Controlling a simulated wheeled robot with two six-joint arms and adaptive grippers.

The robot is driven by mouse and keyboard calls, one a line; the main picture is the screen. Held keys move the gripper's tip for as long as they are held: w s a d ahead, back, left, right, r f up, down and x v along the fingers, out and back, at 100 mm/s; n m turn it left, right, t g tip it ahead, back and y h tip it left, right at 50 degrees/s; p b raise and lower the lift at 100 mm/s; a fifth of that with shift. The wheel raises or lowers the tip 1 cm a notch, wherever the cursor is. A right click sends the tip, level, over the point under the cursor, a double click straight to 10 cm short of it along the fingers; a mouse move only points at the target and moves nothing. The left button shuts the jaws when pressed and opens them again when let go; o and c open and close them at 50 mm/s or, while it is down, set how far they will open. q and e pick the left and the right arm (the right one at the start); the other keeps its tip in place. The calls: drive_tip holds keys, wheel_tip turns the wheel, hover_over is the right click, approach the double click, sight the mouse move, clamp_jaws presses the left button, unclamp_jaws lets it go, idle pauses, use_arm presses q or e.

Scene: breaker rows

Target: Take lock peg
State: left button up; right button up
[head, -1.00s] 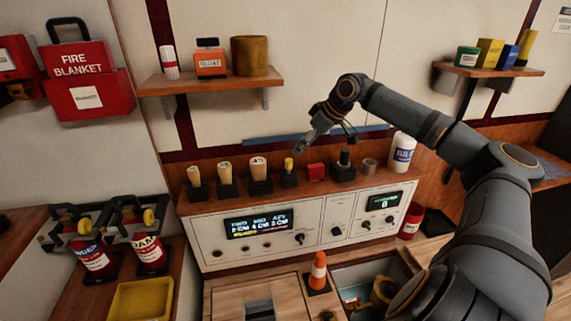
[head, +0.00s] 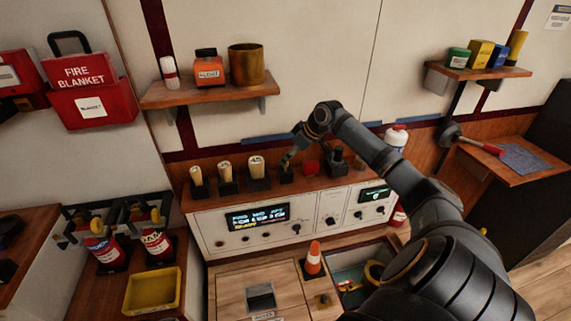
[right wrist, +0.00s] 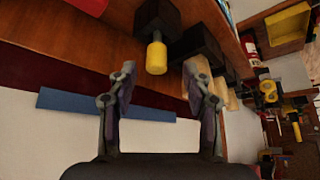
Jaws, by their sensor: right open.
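A short peg with a yellow end (right wrist: 157,57) stands in a small black block (right wrist: 157,20) in the right wrist view; it appears to be the lock peg. My right gripper (right wrist: 160,72) is open, its two fingers on either side of the line to the peg. The peg's yellow end appears at or just beyond the fingertips; contact cannot be told. In the head view my right gripper (head: 289,161) is over the black block (head: 286,175) on the panel's top ledge, and hides the peg. My left gripper is not in view.
Several pale cylinders in black blocks, one nearest (head: 257,169), stand left of the peg. A red block (head: 311,167) and a black knobbed piece (head: 337,160) stand close on the right. A shelf (head: 210,92) hangs above.

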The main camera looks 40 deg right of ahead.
sight(285, 169)
drive_tip(key=x, duration=0.3)
drive_tip(key=shift+w+d+f, duration=0.1)
drive_tip(key=shift+w+f, duration=0.15)
drive_tip(key=shift+w, duration=0.05)
drive_tip(key=shift+s, duration=0.1)
drive_tip(key=shift+c, duration=0.3)
clamp_jaws()
